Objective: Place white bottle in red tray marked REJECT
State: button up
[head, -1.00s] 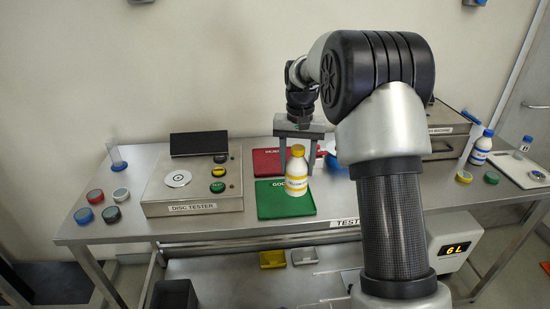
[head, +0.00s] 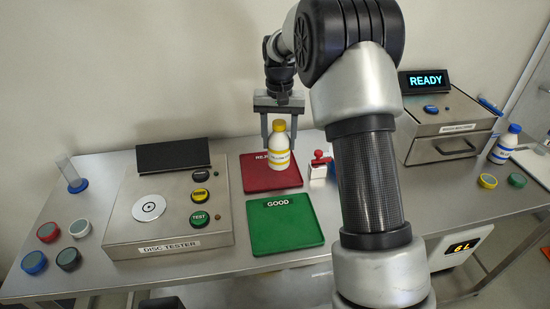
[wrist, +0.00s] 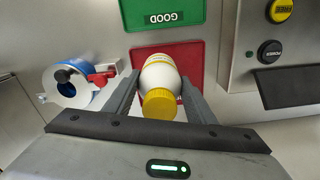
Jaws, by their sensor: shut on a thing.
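The white bottle (head: 279,150) with a yellow cap and yellow label bands is upright between the fingers of my gripper (head: 280,130), which is shut on it. In the wrist view the bottle (wrist: 158,76) shows between both fingers, cap toward the camera. In the head view it appears over the red tray (head: 254,178), whose lettering is partly covered by the bottle. I cannot tell whether its base touches the tray. The red tray also shows behind the bottle in the wrist view (wrist: 192,58).
The green GOOD tray (head: 285,236) lies just in front of the red one. The disc tester (head: 168,225) stands to the left. Several coloured discs lie at the far left.

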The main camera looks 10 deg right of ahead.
aim_at(279, 157)
jog(key=shift+f, duration=3.15)
jog(key=shift+f, duration=0.1)
jog(key=o, duration=1.3)
